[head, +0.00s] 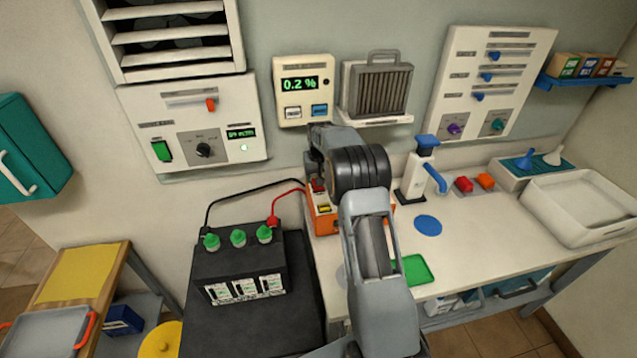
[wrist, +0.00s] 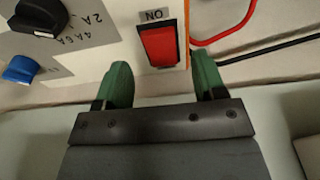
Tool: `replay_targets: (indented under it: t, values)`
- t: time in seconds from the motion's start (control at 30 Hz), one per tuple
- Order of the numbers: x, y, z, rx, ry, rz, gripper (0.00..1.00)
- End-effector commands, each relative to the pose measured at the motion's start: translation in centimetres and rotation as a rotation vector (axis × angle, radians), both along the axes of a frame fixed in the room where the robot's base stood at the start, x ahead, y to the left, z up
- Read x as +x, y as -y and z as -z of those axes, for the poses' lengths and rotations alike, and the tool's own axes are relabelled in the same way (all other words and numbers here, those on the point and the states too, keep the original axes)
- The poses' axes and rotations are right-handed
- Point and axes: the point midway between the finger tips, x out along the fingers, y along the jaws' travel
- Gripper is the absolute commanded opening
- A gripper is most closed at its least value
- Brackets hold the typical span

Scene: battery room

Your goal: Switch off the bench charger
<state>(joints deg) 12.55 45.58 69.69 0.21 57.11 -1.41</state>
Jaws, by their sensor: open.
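The bench charger is an orange box (head: 322,224) on the left end of the bench, partly hidden behind my arm in the head view. In the wrist view its pale front panel (wrist: 105,60) shows a red rocker switch (wrist: 160,45) with an ON label, a black knob (wrist: 40,17) and a blue knob (wrist: 22,70). My gripper (wrist: 162,72) is open and empty. Its green fingers are spread to either side of the switch's near end, and I see no clear contact. In the head view the fingers are hidden by my arm.
Red and black cables run from the charger to a black battery (head: 240,268) with green caps at left. A white pump bottle (head: 415,176) and a blue disc (head: 428,225) are right of my arm. A wall meter (head: 304,90) hangs above.

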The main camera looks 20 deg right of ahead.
Motion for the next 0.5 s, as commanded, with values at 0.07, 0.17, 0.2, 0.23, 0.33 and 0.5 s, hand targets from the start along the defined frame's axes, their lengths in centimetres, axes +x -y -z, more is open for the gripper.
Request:
replay_targets:
  t: [0.07, 0.17, 0.2, 0.23, 0.33, 0.5]
  values:
    - [-0.1, 0.0, -1.6, -0.001, 0.007, 0.0, 0.64]
    - [-0.4, -0.1, -3.7, -0.001, 0.006, 0.0, 0.64]
    - [-0.5, -0.1, -4.5, -0.001, 0.006, 0.0, 0.64]
    - [-0.6, -0.1, -5.1, -0.001, 0.005, 0.0, 0.64]
    - [-0.8, -0.2, -6.9, -0.001, 0.005, 0.0, 0.64]
    - [-1.2, -0.2, -9.2, -0.001, 0.003, 0.0, 0.64]
